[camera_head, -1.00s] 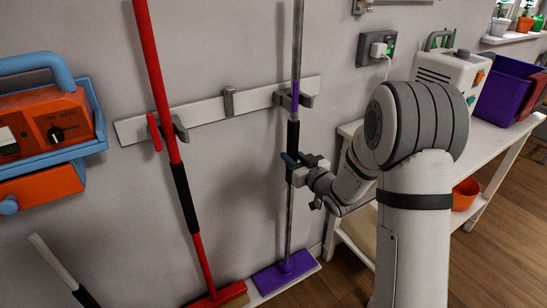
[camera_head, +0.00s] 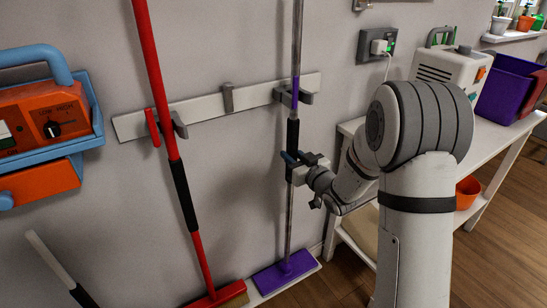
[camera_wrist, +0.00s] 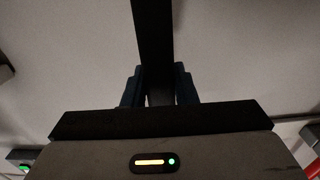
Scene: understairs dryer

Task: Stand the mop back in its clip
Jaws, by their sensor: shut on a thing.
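The mop (camera_head: 288,228) has a grey pole with a black grip and a purple band, and a flat purple head (camera_head: 285,272) low by the wall. It stands nearly upright. My gripper (camera_head: 291,162) is shut on the pole around the black grip's lower part. The wrist view shows the black grip (camera_wrist: 153,40) between my two dark blue fingers. The grey clip (camera_head: 307,98) is at the right end of the wall rail. The pole's purple band crosses in front of or between its prongs; I cannot tell whether it is seated.
A red broom (camera_head: 163,90) hangs at the left clip of the white rail (camera_head: 205,108), with an empty middle clip (camera_head: 228,97). An orange and blue unit (camera_head: 45,125) is at the left. A white bench (camera_head: 490,135) with a purple bin (camera_head: 505,97) stands right of my arm.

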